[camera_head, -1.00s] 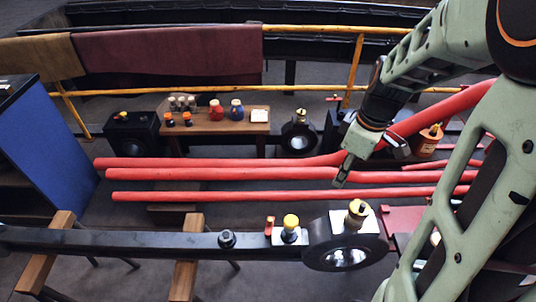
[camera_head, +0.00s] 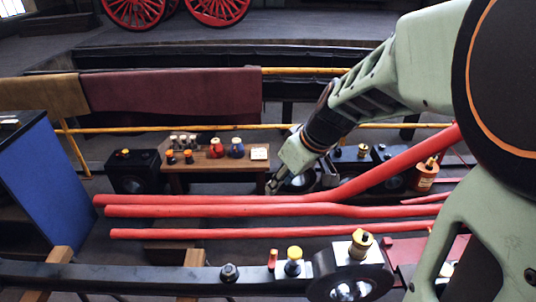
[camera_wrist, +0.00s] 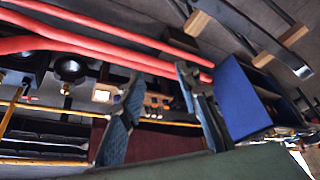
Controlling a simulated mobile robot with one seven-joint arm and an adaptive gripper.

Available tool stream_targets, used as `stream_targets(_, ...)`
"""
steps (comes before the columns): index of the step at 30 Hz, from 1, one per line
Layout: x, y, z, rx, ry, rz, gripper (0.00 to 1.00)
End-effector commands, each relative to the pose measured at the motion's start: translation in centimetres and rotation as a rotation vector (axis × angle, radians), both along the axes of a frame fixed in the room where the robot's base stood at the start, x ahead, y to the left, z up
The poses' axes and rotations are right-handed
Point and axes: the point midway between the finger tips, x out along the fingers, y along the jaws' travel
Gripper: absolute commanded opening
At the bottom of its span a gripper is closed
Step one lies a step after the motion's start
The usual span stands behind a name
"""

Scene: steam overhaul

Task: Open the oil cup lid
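A brass oil cup (camera_head: 361,243) stands upright on a white block on the ring-shaped end of the black rod, at the lower right. Its lid looks shut, but it is too small to be sure. A yellow-capped cup (camera_head: 293,262) stands on the rod to its left. My gripper (camera_head: 270,188) is well behind and left of both, above the far red pipe. In the wrist view my gripper (camera_wrist: 160,75) has its two fingers spread apart with nothing between them. The oil cup on the rod does not show in the wrist view.
Several red pipes (camera_head: 230,211) run between the rod (camera_head: 130,274) and the back. A wooden bench (camera_head: 215,175) with small bottles stands behind them. An orange oil can (camera_head: 426,176) stands right. A blue cabinet (camera_head: 42,180) is at left. A yellow rail (camera_head: 370,126) crosses the back.

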Motion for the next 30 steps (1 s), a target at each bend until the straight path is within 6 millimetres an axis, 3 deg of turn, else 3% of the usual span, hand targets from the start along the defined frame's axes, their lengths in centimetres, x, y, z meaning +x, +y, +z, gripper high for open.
stream_targets(6,0.3,0.9,0.5,0.025,-0.01,-0.016,0.3)
stream_targets(17,0.2,0.7,0.4,0.024,-0.005,-0.027,0.3)
stream_targets(22,-0.7,-1.8,-1.0,-0.012,0.046,-0.143,0.3)
stream_targets(30,-3.2,-9.0,-4.2,-0.11,0.131,-0.515,0.3)
